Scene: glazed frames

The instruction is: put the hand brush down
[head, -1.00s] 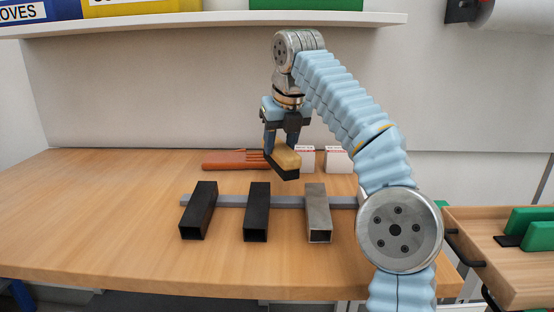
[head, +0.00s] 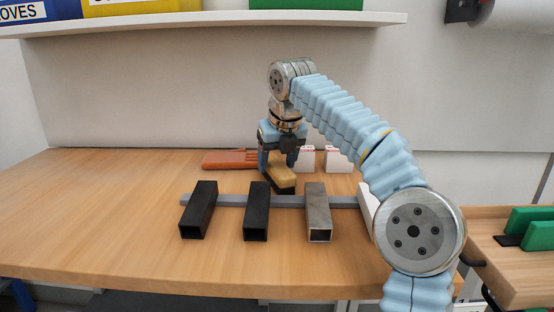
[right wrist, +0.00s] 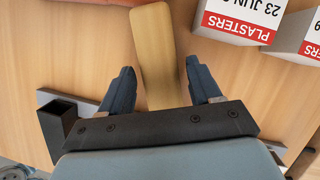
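The hand brush (head: 281,175) has a tan wooden top and dark bristles. It appears to rest on the wooden table, just behind the grey bar. My right gripper (head: 277,166) is over it with its fingers spread to either side. In the right wrist view, the brush's wooden top (right wrist: 155,50) lies between the two fingertips (right wrist: 160,75), with a visible gap at least on the right side. The bristles are hidden in that view. My left gripper is not in view.
A grey bar (head: 232,200) carries two black tubes (head: 257,212) and a metal tube (head: 318,212) in front of the brush. Orange gloves (head: 230,159) lie behind on the left, white plasters boxes (head: 338,160) behind on the right. The table's left side is clear.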

